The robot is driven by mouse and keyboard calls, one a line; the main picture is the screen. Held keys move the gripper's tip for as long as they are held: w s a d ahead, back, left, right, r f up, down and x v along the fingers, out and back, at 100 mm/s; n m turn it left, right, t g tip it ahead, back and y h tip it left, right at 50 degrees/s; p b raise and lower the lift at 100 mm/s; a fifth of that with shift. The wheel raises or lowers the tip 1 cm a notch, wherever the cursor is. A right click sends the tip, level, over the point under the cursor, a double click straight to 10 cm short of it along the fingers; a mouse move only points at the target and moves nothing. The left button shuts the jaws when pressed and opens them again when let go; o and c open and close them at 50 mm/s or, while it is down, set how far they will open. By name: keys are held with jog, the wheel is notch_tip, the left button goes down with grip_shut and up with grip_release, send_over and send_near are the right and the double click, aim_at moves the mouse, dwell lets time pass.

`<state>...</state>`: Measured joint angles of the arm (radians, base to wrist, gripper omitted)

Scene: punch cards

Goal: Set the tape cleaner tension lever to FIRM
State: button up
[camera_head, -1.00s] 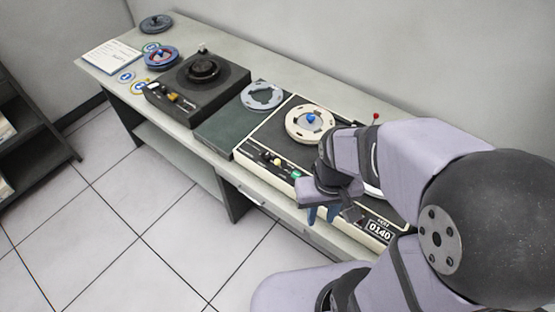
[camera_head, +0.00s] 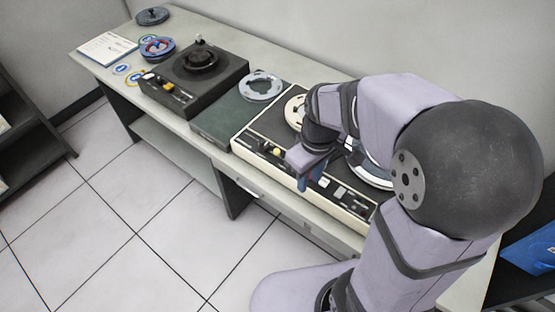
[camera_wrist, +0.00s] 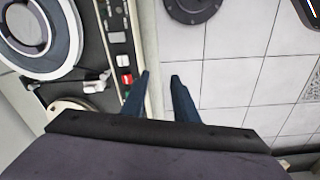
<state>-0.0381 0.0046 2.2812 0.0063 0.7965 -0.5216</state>
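No lever labelled FIRM can be read in either view. A dark box (camera_head: 222,82) with a black reel hub, a yellow knob (camera_head: 168,86) and small controls stands left of centre in the head view; I cannot tell whether it is the tape cleaner. The cream-edged tape deck (camera_head: 262,128) is right of it, partly hidden by my arm. My gripper (camera_head: 303,183) is over the deck's front edge. In the wrist view, my gripper (camera_wrist: 160,85) has its two blue fingers apart with nothing between them, beside a red button (camera_wrist: 127,78).
A green-grey flat unit (camera_head: 218,122) with a grey reel (camera_head: 261,86) lies between the box and the deck. Open tiled floor is in front.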

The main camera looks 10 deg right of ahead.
aim_at(278, 151)
jog(key=w+a+f+n+b, duration=0.1)
jog(key=w+n+b, duration=0.2)
jog(key=w+n, duration=0.1)
jog(key=w+a+f+n+t+b, duration=0.1)
jog(key=w+a+f+n+b, duration=0.1)
jog(key=w+n, duration=0.3)
jog(key=w+a+f+n+b, duration=0.1)
jog(key=w+a+n+b, duration=0.1)
jog(key=w+n+b, duration=0.2)
jog(key=shift+w+f+n+t, duration=0.15)
jog(key=shift+w+n, duration=0.15)
jog(key=shift+w, duration=0.45)
jog(key=shift+w+f+n+t, duration=0.15)
jog(key=shift+w+n, duration=0.15)
jog(key=shift+w, duration=0.45)
jog(key=shift+w+a+f+p, duration=0.1)
jog(key=shift+w+f+p, duration=0.1)
jog(key=shift+f, duration=1)
jog(key=shift+w+d+f+p, duration=0.1)
jog(key=shift+w+f, duration=0.15)
jog(key=shift+f, duration=0.95)
jog(key=shift+w+a+f+p, duration=0.1)
jog(key=shift+w+f+p, duration=0.1)
jog(key=shift+f, duration=1)
grip_shut()
